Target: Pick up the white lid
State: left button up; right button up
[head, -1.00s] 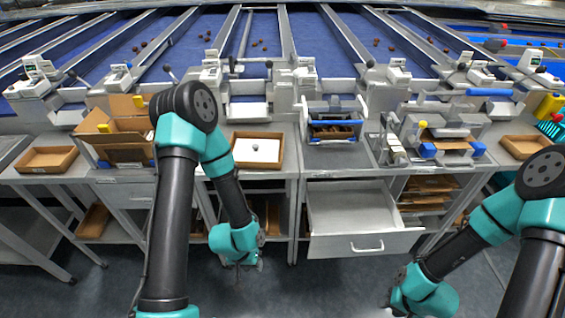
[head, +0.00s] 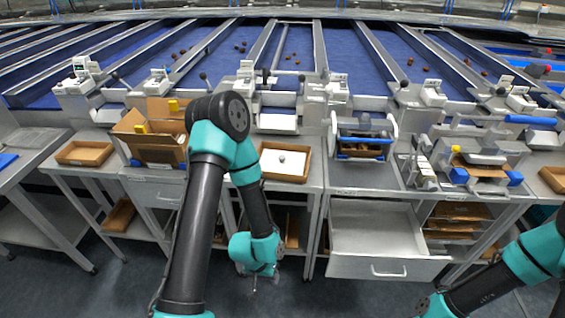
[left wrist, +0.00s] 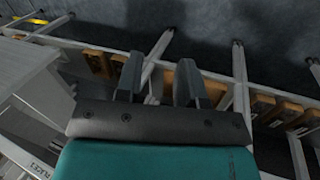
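A flat white piece with a small grey knob or ball on it (head: 285,160) lies in a shallow brown tray (head: 305,167) on the bench. It may be the white lid, but I cannot tell for sure. My left gripper (head: 253,287) hangs low in front of the bench, below that tray, pointing down. In the left wrist view its two dark fingers (left wrist: 159,82) stand apart with nothing between them. My right arm reaches in at the lower right; its gripper is cut off by the bottom edge.
An open drawer (head: 378,268) juts out right of my left gripper. An open cardboard box (head: 152,133) and another brown tray (head: 86,153) stand at left. Clamp-like machines (head: 362,137) are at right. Shelves hold more trays (head: 118,215) below.

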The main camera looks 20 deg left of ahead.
pick_arm(q)
jog(key=shift+o, duration=0.4)
jog(key=o, duration=0.4)
jog(key=shift+c, duration=0.2)
